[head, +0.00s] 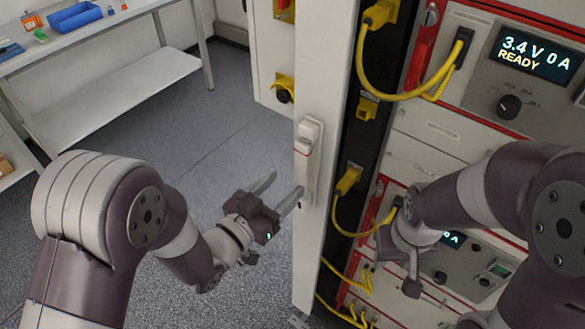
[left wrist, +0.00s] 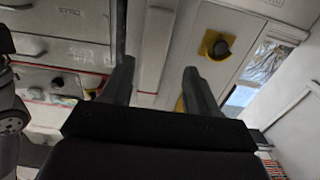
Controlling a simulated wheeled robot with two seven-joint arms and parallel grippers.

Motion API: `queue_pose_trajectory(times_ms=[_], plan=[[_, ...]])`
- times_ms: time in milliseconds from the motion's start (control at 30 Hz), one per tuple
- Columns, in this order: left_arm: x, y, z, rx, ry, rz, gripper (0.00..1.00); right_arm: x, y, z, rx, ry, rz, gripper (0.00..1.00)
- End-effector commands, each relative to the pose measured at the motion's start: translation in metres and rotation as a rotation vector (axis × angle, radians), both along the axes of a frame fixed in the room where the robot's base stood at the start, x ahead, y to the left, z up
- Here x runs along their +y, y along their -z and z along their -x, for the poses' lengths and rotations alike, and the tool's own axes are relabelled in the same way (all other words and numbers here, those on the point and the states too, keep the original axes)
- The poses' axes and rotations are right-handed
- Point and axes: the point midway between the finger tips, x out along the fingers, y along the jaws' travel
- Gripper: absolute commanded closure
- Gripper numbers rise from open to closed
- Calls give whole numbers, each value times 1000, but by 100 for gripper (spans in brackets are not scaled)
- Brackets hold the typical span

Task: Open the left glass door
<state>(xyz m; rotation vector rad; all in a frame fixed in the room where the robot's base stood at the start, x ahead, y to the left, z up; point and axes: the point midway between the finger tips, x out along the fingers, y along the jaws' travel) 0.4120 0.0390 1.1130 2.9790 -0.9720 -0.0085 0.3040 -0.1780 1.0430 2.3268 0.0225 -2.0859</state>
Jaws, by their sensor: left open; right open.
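A tall white door frame (head: 321,215) stands upright at the front of the cabinet in the head view. I cannot make out the glass pane itself. A pale vertical handle (head: 308,150) sits on this frame. My left gripper (head: 287,183) is open and empty, its fingertips just left of the handle's lower part; contact cannot be told. In the left wrist view, the open fingers (left wrist: 158,82) appear on both sides of a pale vertical bar (left wrist: 153,45), probably the handle. My right gripper (head: 400,265) is open in front of the cabinet's lower right, partly hidden by its own arm.
The cabinet holds a cycler unit (head: 525,65) reading "3.4 V 0 A READY". Yellow cables (head: 362,70) loop close behind the door frame. A white workbench (head: 95,35) with a blue tray (head: 75,17) stands at the back left. The grey floor (head: 235,125) between is clear.

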Motion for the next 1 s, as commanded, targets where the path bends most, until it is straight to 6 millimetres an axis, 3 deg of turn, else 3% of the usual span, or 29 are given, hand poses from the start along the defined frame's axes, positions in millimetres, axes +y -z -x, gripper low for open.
queue_pose_trajectory(times_ms=[100,300,667,767,867,1000], plan=[[-18,-2,-23,2,2,0,40,0,-9,0,0,0,0,57],[-34,-1,-47,1,0,0,40,0,-13,0,0,0,0,57],[-38,0,-53,1,-3,0,40,0,-13,0,0,0,0,57],[-38,0,-53,1,-3,0,66,0,-14,0,0,0,0,57],[-38,0,-53,1,-2,-1,99,0,-14,0,0,0,0,57],[-38,1,-53,2,-3,-1,100,0,-13,0,0,0,0,57]])
